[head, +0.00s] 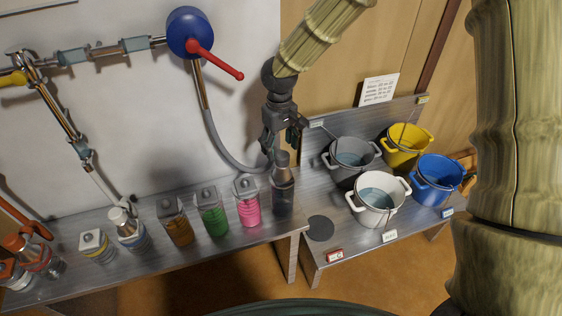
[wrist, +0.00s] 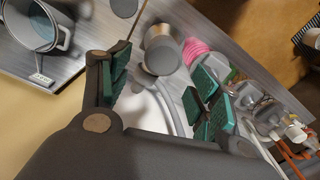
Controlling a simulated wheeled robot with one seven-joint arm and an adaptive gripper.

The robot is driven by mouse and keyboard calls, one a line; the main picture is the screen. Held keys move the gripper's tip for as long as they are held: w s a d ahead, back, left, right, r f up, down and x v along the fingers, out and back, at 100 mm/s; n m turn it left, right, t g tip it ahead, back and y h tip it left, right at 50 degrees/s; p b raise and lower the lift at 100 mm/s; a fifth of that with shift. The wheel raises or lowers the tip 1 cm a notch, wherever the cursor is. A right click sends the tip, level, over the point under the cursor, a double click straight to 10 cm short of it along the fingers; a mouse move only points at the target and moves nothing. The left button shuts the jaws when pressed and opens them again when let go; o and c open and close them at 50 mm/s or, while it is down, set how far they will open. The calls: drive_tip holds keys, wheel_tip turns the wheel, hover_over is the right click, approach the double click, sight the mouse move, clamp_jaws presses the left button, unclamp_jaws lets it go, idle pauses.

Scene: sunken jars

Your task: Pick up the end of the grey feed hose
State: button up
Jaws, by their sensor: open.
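The grey feed hose (head: 222,146) hangs from a pipe below a blue valve and curves down to the right. Its lower part reaches close to my gripper (head: 279,147), beside the top of a grey jar (head: 284,196). My gripper is open and points down above that jar. In the wrist view my gripper (wrist: 160,92) has its green-padded fingers spread, and a grey curved length of the hose (wrist: 178,112) shows between them. The jar's round grey top (wrist: 162,56) lies beyond. I cannot clearly make out the hose's end or whether a finger touches it.
A pink jar (head: 248,206), a green jar (head: 211,218) and several others stand along the metal bench (head: 255,236). Grey (head: 351,158), white (head: 378,202), yellow (head: 406,147) and blue (head: 437,180) buckets stand at right. The blue valve (head: 189,30) has a red handle.

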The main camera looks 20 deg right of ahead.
sight(282, 153)
drive_tip(key=shift+s+d+f+p, duration=0.1)
drive_tip(key=shift+s+f+p, duration=0.15)
drive_tip(key=shift+s+p, duration=0.2)
wheel_tip(282, 153, down, 3)
drive_tip(key=shift+w+d+r+p, duration=0.1)
drive_tip(key=shift+p, duration=0.6)
drive_tip(key=shift+f, duration=0.9)
drive_tip(key=c, duration=1.2)
